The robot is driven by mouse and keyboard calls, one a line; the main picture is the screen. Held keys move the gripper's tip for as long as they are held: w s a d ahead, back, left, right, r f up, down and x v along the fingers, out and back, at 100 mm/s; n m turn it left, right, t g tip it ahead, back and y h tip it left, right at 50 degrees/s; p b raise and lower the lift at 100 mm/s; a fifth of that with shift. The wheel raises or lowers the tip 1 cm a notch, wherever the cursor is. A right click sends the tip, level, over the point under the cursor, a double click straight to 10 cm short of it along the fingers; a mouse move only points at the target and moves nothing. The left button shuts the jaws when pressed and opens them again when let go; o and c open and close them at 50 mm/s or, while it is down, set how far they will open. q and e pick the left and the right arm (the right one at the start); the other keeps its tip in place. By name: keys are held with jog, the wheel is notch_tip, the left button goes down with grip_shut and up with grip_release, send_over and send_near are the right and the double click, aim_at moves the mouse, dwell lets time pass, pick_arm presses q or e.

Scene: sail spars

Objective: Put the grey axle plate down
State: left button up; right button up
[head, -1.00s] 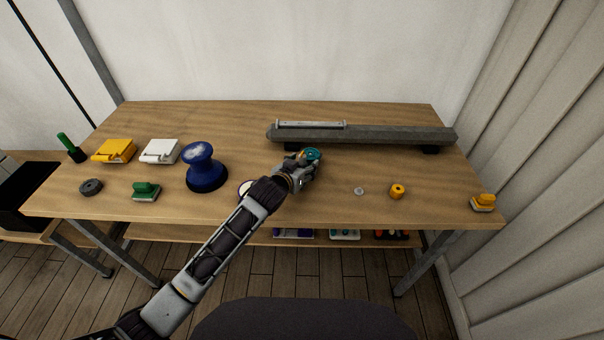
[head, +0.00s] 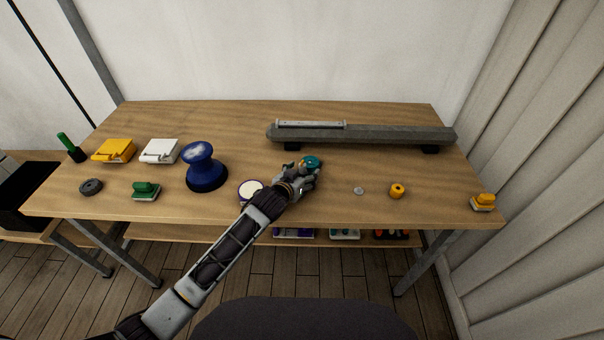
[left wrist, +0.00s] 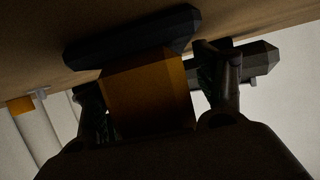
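My left gripper (head: 304,174) is low over the front middle of the table, pointing away from me. In the left wrist view an orange block (left wrist: 150,90) stands between its two fingers. A dark grey plate (left wrist: 130,35), which I take for the axle plate, lies across the block's far end, close to the tabletop. The fingers seem to press on the block's sides; contact is hard to see in the dark. In the head view a teal round part (head: 312,161) shows at the fingertips; I cannot tell whether it belongs to the held piece. My right gripper is not in view.
A long grey spar (head: 370,135) lies behind the gripper. A white-topped disc (head: 250,189) sits left of it, beside my forearm. A blue spool (head: 205,168) stands farther left.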

pick_arm(q)
jog(key=shift+o, duration=0.3)
jog(key=shift+r, duration=0.15)
jog(key=shift+v, duration=6.05)
